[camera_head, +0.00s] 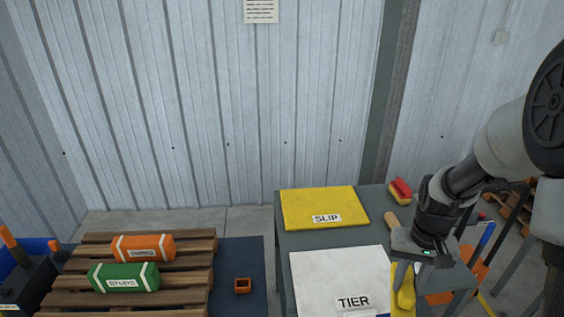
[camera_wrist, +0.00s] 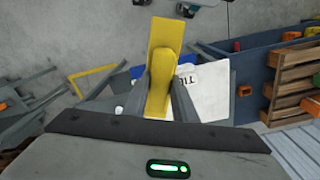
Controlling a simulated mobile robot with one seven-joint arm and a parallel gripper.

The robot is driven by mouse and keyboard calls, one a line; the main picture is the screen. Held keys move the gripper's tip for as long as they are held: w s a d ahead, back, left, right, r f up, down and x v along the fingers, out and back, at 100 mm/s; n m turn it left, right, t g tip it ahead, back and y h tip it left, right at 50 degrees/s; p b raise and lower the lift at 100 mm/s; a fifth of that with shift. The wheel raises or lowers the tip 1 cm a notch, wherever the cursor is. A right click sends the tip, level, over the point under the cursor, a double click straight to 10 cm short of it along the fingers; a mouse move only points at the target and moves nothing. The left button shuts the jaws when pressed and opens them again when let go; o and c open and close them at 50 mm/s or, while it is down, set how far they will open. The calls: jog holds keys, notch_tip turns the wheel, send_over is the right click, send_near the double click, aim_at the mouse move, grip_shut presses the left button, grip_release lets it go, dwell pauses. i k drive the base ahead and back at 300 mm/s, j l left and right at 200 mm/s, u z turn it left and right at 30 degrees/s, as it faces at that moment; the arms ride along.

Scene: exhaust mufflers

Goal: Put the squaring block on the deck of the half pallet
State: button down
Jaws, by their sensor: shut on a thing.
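My gripper (camera_wrist: 160,95) is shut on a yellow piece, which I take to be the squaring block (camera_wrist: 163,48). In the head view the same yellow block (camera_head: 404,292) hangs under the gripper (camera_head: 403,268), beside the right edge of the white TIER sheet. Whether it touches the table is unclear. The half pallet (camera_head: 190,291), of brown wooden slats, is at the lower left. On its deck lie an orange labelled bundle (camera_head: 143,248) and a green one marked STUDS (camera_head: 124,278). The pallet also shows at the right of the wrist view (camera_wrist: 288,88).
A grey table (camera_head: 312,241) carries a yellow SLIP sheet (camera_head: 322,206), the white TIER sheet (camera_head: 338,272) and a red-and-yellow brush (camera_head: 400,190). A small orange square piece (camera_head: 243,286) sits on the dark blue surface between pallet and table. A blue-and-black bin (camera_head: 35,270) stands far left.

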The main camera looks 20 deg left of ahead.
aim_at(69, 273)
jog(key=k+j+u, duration=0.1)
jog(key=j, duration=0.6)
jog(key=k+j+u, duration=0.1)
jog(key=j, duration=0.6)
jog(key=k+j+u, duration=0.1)
jog(key=j, duration=0.65)
jog(key=k+j+u, duration=0.1)
jog(key=j, duration=0.6)
jog(key=j+u, duration=0.15)
jog(key=j, duration=0.85)
jog(key=i+j+u, duration=0.1)
jog(key=i+j, duration=0.15)
jog(key=j, duration=0.2)
jog(key=i+j+u, duration=0.1)
jog(key=j, duration=0.35)
jog(key=i, duration=0.1)
